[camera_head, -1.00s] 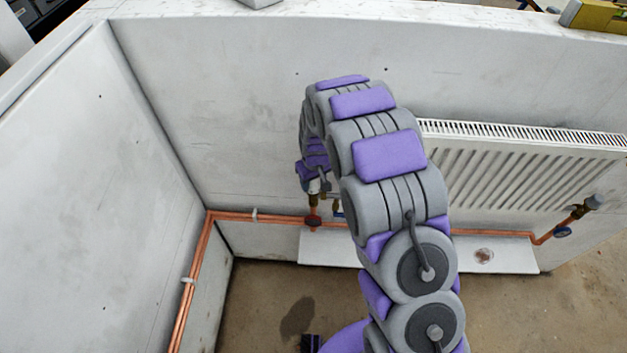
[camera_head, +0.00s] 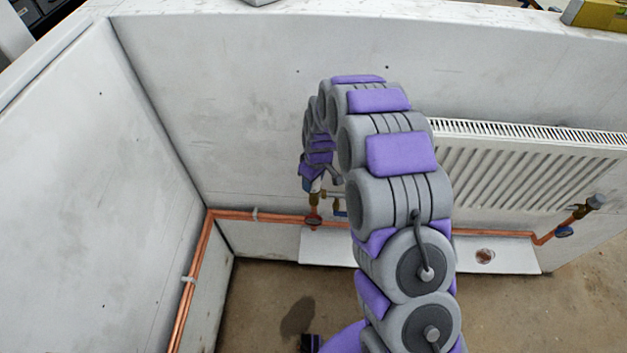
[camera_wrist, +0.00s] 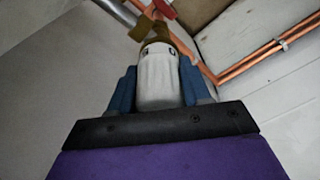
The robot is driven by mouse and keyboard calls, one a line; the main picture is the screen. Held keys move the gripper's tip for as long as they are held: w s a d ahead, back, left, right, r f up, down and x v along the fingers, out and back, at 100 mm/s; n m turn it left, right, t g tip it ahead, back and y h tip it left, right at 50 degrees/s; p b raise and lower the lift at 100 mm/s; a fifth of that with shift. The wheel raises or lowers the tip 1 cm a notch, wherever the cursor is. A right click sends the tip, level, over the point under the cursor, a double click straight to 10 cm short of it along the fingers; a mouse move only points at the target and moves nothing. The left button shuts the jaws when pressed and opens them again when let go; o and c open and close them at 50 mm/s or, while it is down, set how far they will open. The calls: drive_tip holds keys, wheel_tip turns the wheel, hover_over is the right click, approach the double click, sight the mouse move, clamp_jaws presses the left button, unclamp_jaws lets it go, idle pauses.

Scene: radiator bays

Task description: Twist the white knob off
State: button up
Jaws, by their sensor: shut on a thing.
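The white knob (camera_wrist: 158,80) stands between the blue fingers of my gripper (camera_wrist: 157,90) in the wrist view. My gripper is shut on its sides. The knob's far end meets a brass valve body (camera_wrist: 150,28), with no clear gap seen between them. In the head view my gripper (camera_head: 313,172) is at the valve left of the radiator, and only a little of the white knob (camera_head: 316,186) shows below it. My arm hides part of the pipework there.
The white radiator (camera_head: 520,165) hangs on the wall to the right, partly behind my arm. Copper pipes (camera_head: 275,217) run low along the wall and around the left corner. A red handle (camera_wrist: 165,8) is near the valve. Another valve (camera_head: 582,211) is at the radiator's right end.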

drive_tip(key=shift+w+r, duration=0.1)
drive_tip(key=shift+r, duration=0.05)
idle(0.4)
drive_tip(key=shift+a+r, duration=0.1)
drive_tip(key=shift+r, duration=0.35)
drive_tip(key=shift+r, duration=0.1)
drive_tip(key=shift+w+r+p, duration=0.1)
drive_tip(key=shift+r+p, duration=0.85)
drive_tip(key=shift+r, duration=1.35)
